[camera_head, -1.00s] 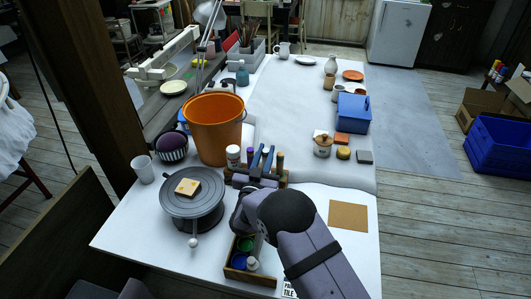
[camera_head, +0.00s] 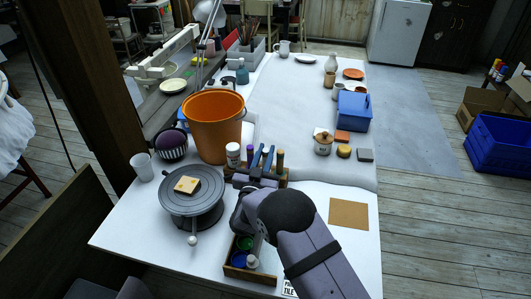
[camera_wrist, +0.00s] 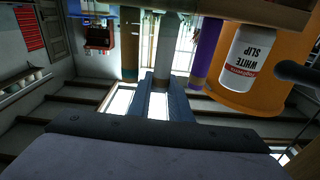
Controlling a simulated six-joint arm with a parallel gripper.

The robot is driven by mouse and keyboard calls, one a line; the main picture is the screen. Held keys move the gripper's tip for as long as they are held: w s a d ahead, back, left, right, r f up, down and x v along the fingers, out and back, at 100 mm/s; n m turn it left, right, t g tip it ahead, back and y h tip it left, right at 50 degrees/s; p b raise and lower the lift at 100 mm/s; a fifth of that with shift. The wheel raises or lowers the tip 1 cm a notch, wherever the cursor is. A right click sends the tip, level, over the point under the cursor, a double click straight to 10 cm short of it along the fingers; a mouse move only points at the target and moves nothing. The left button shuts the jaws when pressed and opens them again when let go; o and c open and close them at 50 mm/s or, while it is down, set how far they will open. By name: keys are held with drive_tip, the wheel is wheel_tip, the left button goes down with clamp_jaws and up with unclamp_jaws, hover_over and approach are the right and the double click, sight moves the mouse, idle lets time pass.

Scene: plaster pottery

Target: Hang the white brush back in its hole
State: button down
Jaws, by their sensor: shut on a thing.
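The white brush (camera_wrist: 166,45) shows in the wrist view as a pale upright handle between the other brushes. My gripper (camera_wrist: 162,88) is shut on it, with a dark blue finger on either side. The wrist picture is upside down, and the brush's lower end meets the wooden rack (camera_wrist: 235,14) there. I cannot tell how deep it sits in its hole. In the head view my gripper (camera_head: 262,158) is over the rack and hides the white brush. A purple brush (camera_wrist: 207,55) and a tan brush (camera_wrist: 130,45) stand in the rack on either side.
A white slip bottle (camera_head: 233,155) and the orange bucket (camera_head: 213,130) stand close to the left of the rack. A banding wheel (camera_head: 192,195) is at the left front. A paint tray (camera_head: 248,268) lies in front. The table's far middle is clear.

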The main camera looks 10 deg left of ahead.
drive_tip(key=c, duration=1.5)
unclamp_jaws()
drive_tip(key=shift+c, duration=0.2)
wheel_tip(320, 180, up, 10)
drive_tip(key=shift+b, duration=0.7)
drive_tip(key=shift+w+d+r, duration=0.1)
drive_tip(key=shift+w+d, duration=0.15)
drive_tip(key=shift+d, duration=0.1)
drive_tip(key=s+d+f+n+g+y+p, duration=0.1)
drive_tip(key=s+d+f+g+p, duration=0.2)
drive_tip(key=s+d+g, duration=0.35)
drive_tip(key=s+d+f+n+g+y+p, duration=0.15)
drive_tip(key=s+d+g, duration=0.25)
drive_tip(key=d, duration=0.5)
drive_tip(key=s+d+f+g+p, duration=0.1)
drive_tip(key=s+d+g, duration=0.1)
drive_tip(key=s+d, duration=0.3)
drive_tip(key=s+d+f+m+g+h+p, duration=0.1)
drive_tip(key=s+d+g, duration=0.2)
drive_tip(key=s, duration=0.9)
drive_tip(key=s+d+f+m+g+h+p, duration=0.1)
drive_tip(key=s+d+g, duration=0.2)
drive_tip(key=s+d, duration=0.4)
drive_tip(key=shift+s+f, duration=0.2)
drive_tip(key=shift+s, duration=1)
